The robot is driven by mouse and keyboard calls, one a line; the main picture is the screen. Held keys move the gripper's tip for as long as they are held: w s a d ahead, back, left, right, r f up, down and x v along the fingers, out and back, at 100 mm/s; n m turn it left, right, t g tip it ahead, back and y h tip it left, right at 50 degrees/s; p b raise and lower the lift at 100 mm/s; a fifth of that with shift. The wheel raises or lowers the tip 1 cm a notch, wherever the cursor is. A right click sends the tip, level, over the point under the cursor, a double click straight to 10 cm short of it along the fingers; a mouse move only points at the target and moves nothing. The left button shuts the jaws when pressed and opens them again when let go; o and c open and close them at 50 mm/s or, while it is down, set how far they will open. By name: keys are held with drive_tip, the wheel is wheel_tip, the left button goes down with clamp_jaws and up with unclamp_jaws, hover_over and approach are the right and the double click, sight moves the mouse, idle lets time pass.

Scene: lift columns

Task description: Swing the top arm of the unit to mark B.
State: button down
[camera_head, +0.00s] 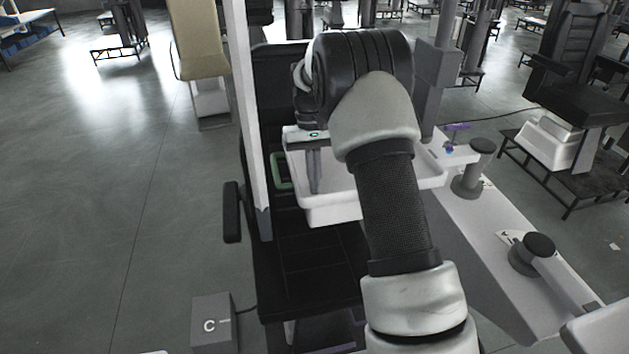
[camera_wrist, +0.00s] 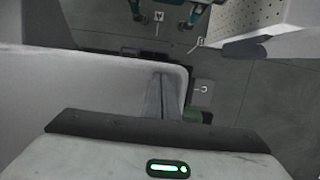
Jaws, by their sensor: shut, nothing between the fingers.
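The unit has a white upright post (camera_head: 250,120) and a white tray (camera_head: 335,212) beside it. The tray also shows in the wrist view (camera_wrist: 60,85). I cannot tell which part is the top arm. My gripper (camera_head: 314,188) is shut and empty, fingers pointing down at the tray's left part; contact is unclear. Its fingers show in the wrist view (camera_wrist: 160,100) near the tray's edge. A grey box marked C (camera_head: 212,325) stands on the floor at lower left, and a C mark shows in the wrist view (camera_wrist: 203,90). An A mark (camera_wrist: 158,17) is at its top. I see no mark B.
A long grey beam (camera_head: 480,235) with dark-topped knobs (camera_head: 539,245) lies on the right. A tan panel (camera_head: 198,40) hangs at upper left. A black padded surface (camera_head: 305,265) lies below the tray. My arm hides part of the tray.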

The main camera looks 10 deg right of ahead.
idle(0.3)
drive_tip(key=s+d+n+b, duration=0.1)
drive_tip(key=s+d, duration=0.3)
drive_tip(key=s, duration=0.5)
drive_tip(key=s+d+n+b, duration=0.2)
drive_tip(key=s+d, duration=0.3)
drive_tip(key=s, duration=0.5)
drive_tip(key=s+d+n+h+b, duration=0.1)
drive_tip(key=s+d, duration=0.4)
drive_tip(key=s, duration=0.5)
drive_tip(key=shift+d+n+b, duration=0.25)
drive_tip(key=shift+n+b, duration=0.05)
drive_tip(key=shift+b, duration=0.4)
drive_tip(key=p+v, duration=0.1)
drive_tip(key=v, duration=1.6)
drive_tip(key=s+a+m+t, duration=0.2)
drive_tip(key=a+t, duration=0.2)
drive_tip(key=a, duration=0.3)
drive_tip(key=s+a+f+m+t+y, duration=0.1)
drive_tip(key=s+a+m+t, duration=0.1)
drive_tip(key=a, duration=0.5)
drive_tip(key=shift+s+f+m+t, duration=0.3)
drive_tip(key=shift+s+t, duration=0.25)
drive_tip(key=shift+t, duration=0.65)
drive_tip(key=shift+d, duration=0.1)
